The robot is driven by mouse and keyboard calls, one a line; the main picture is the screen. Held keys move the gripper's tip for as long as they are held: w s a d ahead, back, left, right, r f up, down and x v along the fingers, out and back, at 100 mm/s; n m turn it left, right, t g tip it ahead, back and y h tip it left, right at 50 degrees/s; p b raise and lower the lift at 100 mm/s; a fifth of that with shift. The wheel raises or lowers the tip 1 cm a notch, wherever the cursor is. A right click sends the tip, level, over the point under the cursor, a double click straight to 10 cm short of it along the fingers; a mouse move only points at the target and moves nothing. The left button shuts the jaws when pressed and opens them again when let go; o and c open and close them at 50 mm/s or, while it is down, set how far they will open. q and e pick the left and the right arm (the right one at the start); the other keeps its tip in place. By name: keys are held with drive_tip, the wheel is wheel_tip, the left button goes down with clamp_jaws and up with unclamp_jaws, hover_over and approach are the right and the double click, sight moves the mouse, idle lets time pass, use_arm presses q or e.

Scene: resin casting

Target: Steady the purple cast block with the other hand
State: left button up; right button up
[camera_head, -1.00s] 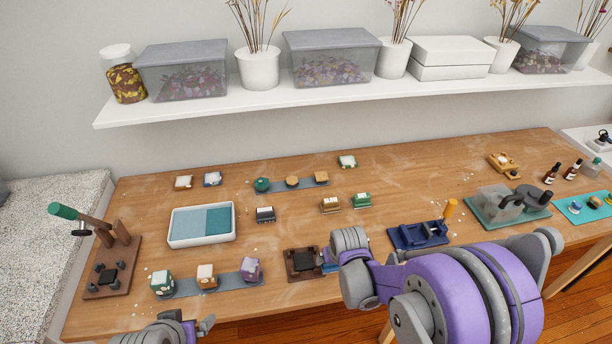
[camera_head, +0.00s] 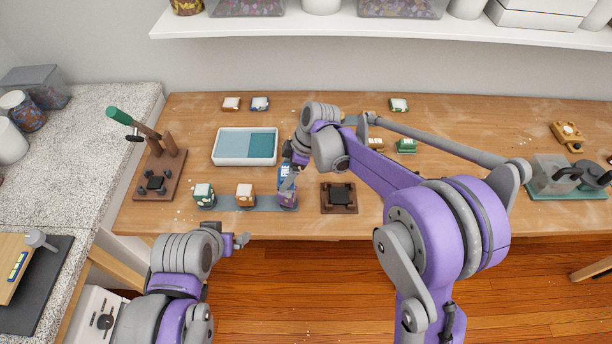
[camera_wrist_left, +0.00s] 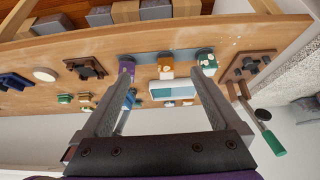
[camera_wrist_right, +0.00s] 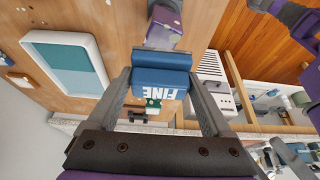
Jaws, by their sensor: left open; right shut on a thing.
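The purple cast block (camera_head: 288,199) stands at the right end of a grey strip (camera_head: 262,203) near the table's front edge. It also shows in the left wrist view (camera_wrist_left: 126,66) and the right wrist view (camera_wrist_right: 165,18). My right gripper (camera_head: 290,163) is shut on a blue block marked "FINE" (camera_wrist_right: 160,82), held right beside the purple block; I cannot tell whether they touch. My left gripper (camera_head: 241,241) is open and empty, in front of the table edge, left of and nearer than the purple block. Its spread fingers show in the left wrist view (camera_wrist_left: 154,80).
An orange block (camera_head: 245,195) and a green block (camera_head: 203,194) stand left on the same strip. A dark brown fixture (camera_head: 339,198) lies to the right, a white tray (camera_head: 228,161) behind. A green-handled lever press (camera_head: 160,176) stands at the left.

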use_arm(q)
drive_tip(key=shift+w, duration=0.1)
drive_tip(key=w+d+m+g+h, duration=0.25)
drive_tip(key=w+m, duration=0.25)
drive_tip(key=w, duration=0.3)
drive_tip(key=w+d+m+g+h, duration=0.2)
drive_tip(key=w+m+g+h, duration=0.15)
drive_tip(key=w, duration=0.35)
drive_tip(key=w+f+m+g+h, duration=0.1)
drive_tip(key=w+f+m+h, duration=0.25)
drive_tip(key=w+m, duration=0.25)
drive_tip(key=m+g+h, duration=0.2)
drive_tip(key=m+g, duration=0.1)
drive_tip(key=m, duration=0.3)
approach(287, 195)
drive_tip(key=w+f, duration=0.2)
drive_tip(key=shift+a+f+m, duration=0.3)
drive_tip(key=shift+a+m, duration=0.1)
drive_tip(key=shift+m, duration=0.05)
drive_tip(key=shift+x, duration=4.8)
drive_tip(key=shift+r, duration=0.1)
